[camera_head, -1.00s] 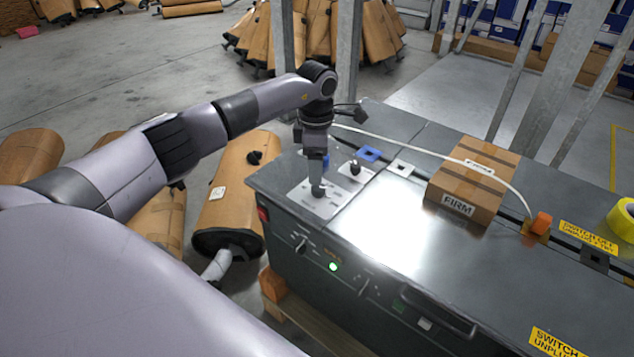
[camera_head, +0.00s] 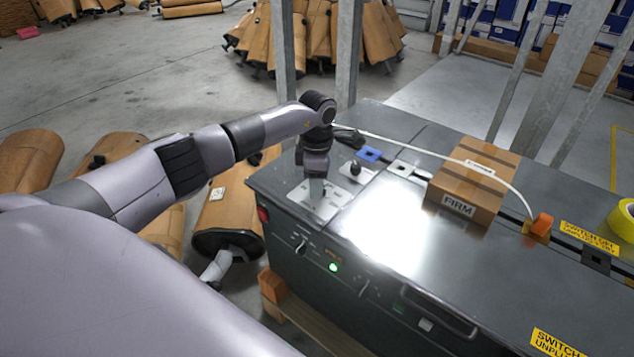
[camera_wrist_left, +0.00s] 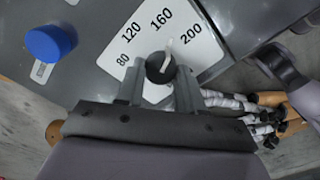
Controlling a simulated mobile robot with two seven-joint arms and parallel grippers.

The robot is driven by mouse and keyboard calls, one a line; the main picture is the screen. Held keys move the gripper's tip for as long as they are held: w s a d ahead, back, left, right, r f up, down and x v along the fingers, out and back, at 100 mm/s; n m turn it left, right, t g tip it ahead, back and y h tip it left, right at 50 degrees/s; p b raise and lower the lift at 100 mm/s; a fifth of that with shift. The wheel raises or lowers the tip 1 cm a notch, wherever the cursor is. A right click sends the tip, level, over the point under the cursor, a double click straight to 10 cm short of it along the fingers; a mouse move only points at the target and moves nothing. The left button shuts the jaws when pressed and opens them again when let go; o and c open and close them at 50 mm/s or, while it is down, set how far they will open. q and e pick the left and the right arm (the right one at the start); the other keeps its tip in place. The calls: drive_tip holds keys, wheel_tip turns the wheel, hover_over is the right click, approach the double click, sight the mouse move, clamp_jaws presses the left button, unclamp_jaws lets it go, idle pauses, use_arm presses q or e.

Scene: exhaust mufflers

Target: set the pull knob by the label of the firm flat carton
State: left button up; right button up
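The flat brown carton (camera_head: 490,160) lies on the grey machine top, with a white front label reading FIRM (camera_head: 458,206). My left gripper (camera_head: 317,198) points down at a white scale plate at the machine's near left corner. In the left wrist view its open fingers (camera_wrist_left: 160,88) straddle a black round knob (camera_wrist_left: 160,67); I cannot tell if they touch it. The knob's white pointer aims near 160 on a scale plate (camera_wrist_left: 145,42) marked 80, 120, 160, 200. My right gripper is out of view.
A white cable arcs over the carton to an orange piece (camera_head: 541,224). Yellow tape (camera_head: 622,220) lies at the right. Brown muffler-shaped pieces (camera_head: 228,215) lie on the floor to the left. The machine's middle top is clear.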

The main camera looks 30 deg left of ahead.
use_arm(q)
drive_tip(key=shift+n, duration=0.3)
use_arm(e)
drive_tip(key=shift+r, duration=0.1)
use_arm(q)
drive_tip(key=n+p, duration=0.1)
drive_tip(key=n, duration=0.2)
drive_tip(key=shift+r, duration=0.15)
drive_tip(key=n+p, duration=0.1)
drive_tip(key=n, duration=0.3)
drive_tip(key=shift+d, duration=0.1)
drive_tip(key=n+p, duration=0.1)
drive_tip(key=n, duration=0.2)
drive_tip(key=shift+d+n+p, duration=0.1)
drive_tip(key=shift+n+p, duration=0.4)
drive_tip(key=shift+n, duration=0.6)
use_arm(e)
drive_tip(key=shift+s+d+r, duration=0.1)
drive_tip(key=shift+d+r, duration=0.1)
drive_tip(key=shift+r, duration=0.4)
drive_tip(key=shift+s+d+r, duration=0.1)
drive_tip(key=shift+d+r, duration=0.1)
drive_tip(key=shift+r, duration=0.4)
use_arm(q)
drive_tip(key=shift+n, duration=0.4)
drive_tip(key=o, duration=1)
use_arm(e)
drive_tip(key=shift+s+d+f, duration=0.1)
